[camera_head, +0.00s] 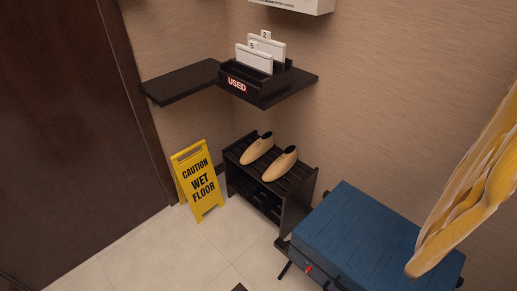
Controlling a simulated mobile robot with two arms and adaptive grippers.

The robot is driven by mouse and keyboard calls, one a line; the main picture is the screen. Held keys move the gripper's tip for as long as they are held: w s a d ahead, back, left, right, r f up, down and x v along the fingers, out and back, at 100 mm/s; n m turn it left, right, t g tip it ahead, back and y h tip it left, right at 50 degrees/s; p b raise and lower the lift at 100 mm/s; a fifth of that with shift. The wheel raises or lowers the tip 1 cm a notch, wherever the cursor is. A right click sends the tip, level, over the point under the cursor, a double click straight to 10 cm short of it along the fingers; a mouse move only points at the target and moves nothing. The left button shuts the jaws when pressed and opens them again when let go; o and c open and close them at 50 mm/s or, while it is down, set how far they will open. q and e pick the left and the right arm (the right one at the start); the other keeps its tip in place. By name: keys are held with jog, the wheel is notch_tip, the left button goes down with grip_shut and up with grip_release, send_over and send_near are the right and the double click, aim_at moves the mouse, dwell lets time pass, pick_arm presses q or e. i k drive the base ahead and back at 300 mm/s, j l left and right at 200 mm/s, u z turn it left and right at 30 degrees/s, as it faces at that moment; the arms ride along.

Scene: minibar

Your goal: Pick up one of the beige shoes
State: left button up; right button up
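Two beige shoes rest side by side on the top slats of a dark shoe rack (240,152) against the wall. The left beige shoe (254,150) sits a little farther back, and the right beige shoe (280,165) sits nearer to me. Both have dark openings toward the wall and toes toward the room. Neither of my grippers is in view.
A yellow wet-floor sign (198,182) stands left of the rack. A dark corner shelf (185,82) with a black box labelled USED (262,90) hangs above. A blue suitcase (365,237) and hanging yellow fabric (470,185) are at right.

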aim_at(263, 145)
jog(key=i+j+z, duration=0.15)
jog(key=i+j, duration=1.05)
jog(key=j, duration=0.15)
